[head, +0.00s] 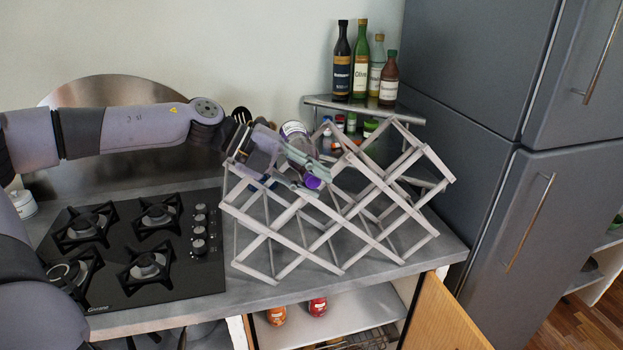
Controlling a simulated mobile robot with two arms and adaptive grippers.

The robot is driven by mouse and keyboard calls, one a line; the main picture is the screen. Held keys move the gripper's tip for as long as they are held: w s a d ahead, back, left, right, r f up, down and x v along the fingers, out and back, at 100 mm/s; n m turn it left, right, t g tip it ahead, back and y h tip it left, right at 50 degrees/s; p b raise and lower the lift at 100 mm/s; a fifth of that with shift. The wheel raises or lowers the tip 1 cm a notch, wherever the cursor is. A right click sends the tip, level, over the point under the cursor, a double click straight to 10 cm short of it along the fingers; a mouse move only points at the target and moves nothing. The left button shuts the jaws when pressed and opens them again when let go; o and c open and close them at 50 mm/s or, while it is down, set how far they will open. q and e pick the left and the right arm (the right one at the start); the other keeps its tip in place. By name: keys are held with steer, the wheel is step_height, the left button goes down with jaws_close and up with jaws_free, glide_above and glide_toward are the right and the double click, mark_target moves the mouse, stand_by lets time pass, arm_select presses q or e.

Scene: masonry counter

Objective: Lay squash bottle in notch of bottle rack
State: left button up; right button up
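The bottle rack (344,225) is a pale grey wooden lattice with crossed slats and V-shaped notches on top. It stands upright on the counter right of the hob. The squash bottle (294,131) shows partly behind my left gripper, with a round pale end above and a purple part below. My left gripper (312,174) comes in from the left at the rack's upper left and appears shut on the bottle. Its fingers hide most of the bottle and the notch there. I cannot tell whether the bottle touches the slats. My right gripper is not in view.
A small metal shelf (325,102) behind the rack carries several bottles, with small jars below. The hob (150,274) fills the counter's left. The grey fridge (495,190) stands close at the right. Below the counter a wooden door (443,318) hangs open, showing red jars.

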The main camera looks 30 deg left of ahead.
arm_select(q)
steer(key=o, duration=0.5)
steer(key=shift+s+f, duration=0.1)
steer(key=shift+s+a+r, duration=0.15)
steer(key=shift+a+r, duration=0.2)
steer(key=shift+r, duration=0.05)
steer(key=v, duration=1.1)
steer(key=shift+s+f, duration=0.1)
steer(key=shift+a, duration=0.1)
